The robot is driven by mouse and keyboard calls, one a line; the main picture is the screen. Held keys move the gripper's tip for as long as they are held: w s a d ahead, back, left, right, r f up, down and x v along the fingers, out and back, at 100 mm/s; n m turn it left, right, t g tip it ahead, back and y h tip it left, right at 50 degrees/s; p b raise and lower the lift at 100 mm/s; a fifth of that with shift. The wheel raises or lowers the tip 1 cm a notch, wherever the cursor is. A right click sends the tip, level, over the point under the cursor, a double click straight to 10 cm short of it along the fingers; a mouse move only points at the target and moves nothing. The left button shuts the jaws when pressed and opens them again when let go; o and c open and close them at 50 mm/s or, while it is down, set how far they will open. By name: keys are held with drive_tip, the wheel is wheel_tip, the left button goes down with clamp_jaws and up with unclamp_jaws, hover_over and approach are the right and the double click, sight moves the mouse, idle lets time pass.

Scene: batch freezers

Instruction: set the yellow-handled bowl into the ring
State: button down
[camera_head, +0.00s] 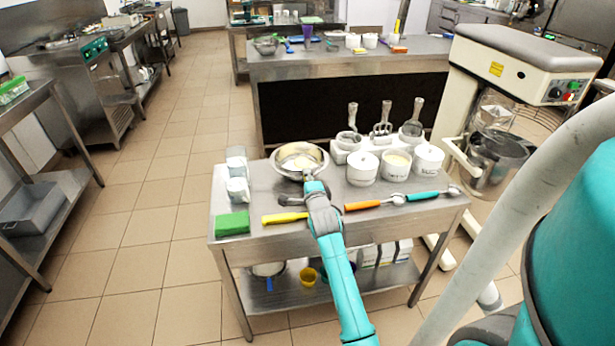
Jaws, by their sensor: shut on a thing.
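A round metal bowl (301,156) with something pale in it is at the back left of the steel cart. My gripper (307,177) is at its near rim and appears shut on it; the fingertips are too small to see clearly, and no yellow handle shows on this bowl. A yellow-handled tool (284,218) lies near the cart's front edge, its right end hidden by my arm. At right, the mixer (520,62) has pale support arms around a dark metal bowl (498,160). I cannot make out a separate ring there.
The cart (262,245) also holds a green block (232,223), white containers (237,178), white pots (362,168), an orange-handled scoop (372,204) and a teal-handled scoop (430,195). A counter (345,64) stands behind.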

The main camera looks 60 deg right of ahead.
drive_tip(key=shift+f, duration=0.5)
drive_tip(key=c, duration=1)
unclamp_jaws()
drive_tip(key=shift+r, duration=0.15)
drive_tip(key=v, duration=1.2)
